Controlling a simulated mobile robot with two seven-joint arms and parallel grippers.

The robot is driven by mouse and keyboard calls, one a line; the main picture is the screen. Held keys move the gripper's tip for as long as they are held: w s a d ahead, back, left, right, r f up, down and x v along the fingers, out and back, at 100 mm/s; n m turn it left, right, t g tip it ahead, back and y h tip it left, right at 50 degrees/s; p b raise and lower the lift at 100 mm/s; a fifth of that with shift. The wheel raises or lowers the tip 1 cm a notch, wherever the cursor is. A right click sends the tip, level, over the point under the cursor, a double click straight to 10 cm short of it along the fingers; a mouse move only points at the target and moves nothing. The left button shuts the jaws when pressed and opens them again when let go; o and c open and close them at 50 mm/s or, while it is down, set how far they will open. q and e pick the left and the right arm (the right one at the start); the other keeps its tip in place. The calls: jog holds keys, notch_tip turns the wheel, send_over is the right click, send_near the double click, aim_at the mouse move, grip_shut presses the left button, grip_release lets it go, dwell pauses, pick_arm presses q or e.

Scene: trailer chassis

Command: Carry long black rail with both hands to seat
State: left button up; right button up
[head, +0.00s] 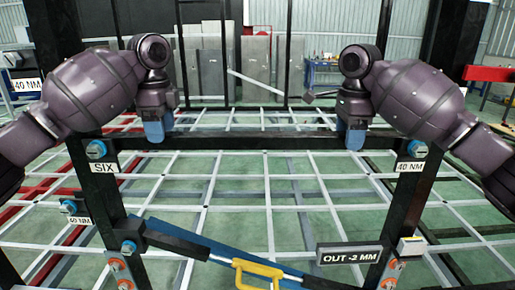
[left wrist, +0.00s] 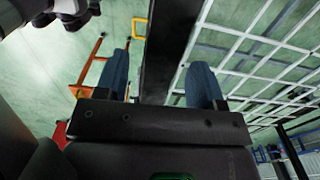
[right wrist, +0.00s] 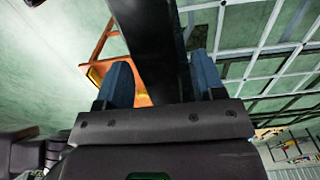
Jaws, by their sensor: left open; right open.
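The long black rail (head: 255,140) runs level across the head view, its ends at the two dark side members of the frame (head: 107,225). My left gripper (head: 157,135) points down at the rail's left part; in the left wrist view the rail (left wrist: 171,50) lies between its open blue fingers (left wrist: 158,85). My right gripper (head: 355,135) points down at the right part; in the right wrist view the rail (right wrist: 150,45) passes between its open fingers (right wrist: 160,82). I cannot tell whether either finger touches the rail. No distinct seat can be made out.
Blue-headed bolts (head: 96,149) and torque labels (head: 411,167) sit near the rail's ends. A sign reading OUT -2 MM (head: 349,255) and a yellow-handled tool (head: 257,272) are low in front. A white grid (head: 240,195) spreads over the green floor. A blue workbench (head: 322,70) stands far back.

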pick_arm(q)
notch_tip(320, 180, up, 10)
pick_arm(e)
notch_tip(320, 180, up, 12)
dwell(0.9)
pick_arm(q)
jog(key=shift+s+f, duration=0.15)
jog(key=shift+s, duration=0.05)
pick_arm(e)
jog(key=shift+s, duration=0.1)
